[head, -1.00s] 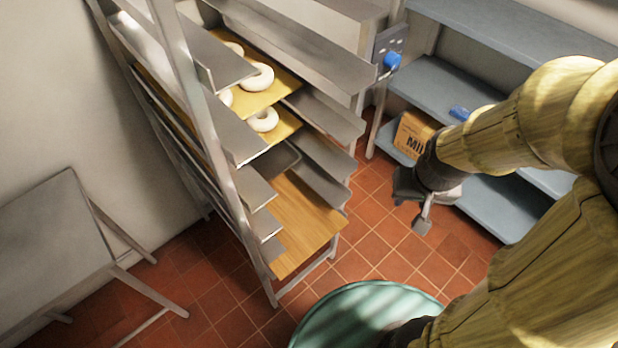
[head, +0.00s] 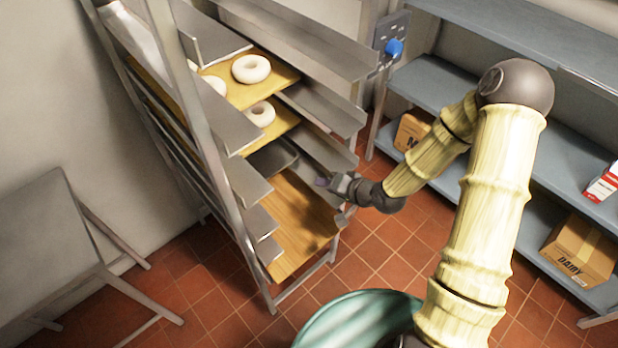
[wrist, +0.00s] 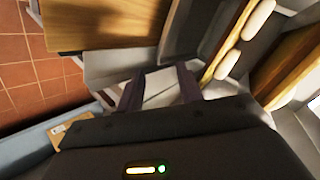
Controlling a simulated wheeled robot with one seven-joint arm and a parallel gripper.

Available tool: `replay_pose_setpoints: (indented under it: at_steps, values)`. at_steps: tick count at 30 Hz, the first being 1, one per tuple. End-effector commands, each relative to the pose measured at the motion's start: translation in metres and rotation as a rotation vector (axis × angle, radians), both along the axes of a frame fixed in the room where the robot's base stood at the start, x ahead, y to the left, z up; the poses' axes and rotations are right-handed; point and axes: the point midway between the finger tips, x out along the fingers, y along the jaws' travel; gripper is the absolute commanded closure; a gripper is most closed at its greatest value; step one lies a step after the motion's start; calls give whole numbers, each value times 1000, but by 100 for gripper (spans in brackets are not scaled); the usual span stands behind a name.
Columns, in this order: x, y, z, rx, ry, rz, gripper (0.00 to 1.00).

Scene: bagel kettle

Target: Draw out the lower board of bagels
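A metal rack holds two yellow boards of bagels. The lower board (head: 284,124) shows a white bagel (head: 260,114) near its front end; the rest is hidden by the rack's shelves. The upper board (head: 285,77) is just above it with bagels. In the wrist view, the lower board (wrist: 214,62) appears edge-on with pale bagels (wrist: 230,56) on it, and what looks like the upper board (wrist: 283,66) is farther right. My gripper (head: 322,182) is at the rack's open front, below the lower board's level. Its two fingers (wrist: 158,90) are apart and empty in the wrist view.
A dark tray (head: 273,157) sits below the lower board, and a bare wooden board (head: 295,225) lies beneath it. Metal side runners (head: 325,150) flank the boards. Blue-grey shelves (head: 440,85) are at right, a table (head: 45,235) at left.

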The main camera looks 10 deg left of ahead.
Motion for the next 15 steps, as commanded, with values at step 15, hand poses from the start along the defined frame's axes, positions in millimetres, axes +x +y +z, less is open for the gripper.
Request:
replay_pose_setpoints:
  at_steps: [15]
  values:
    - [23,59,10,810,-6,-222,64]
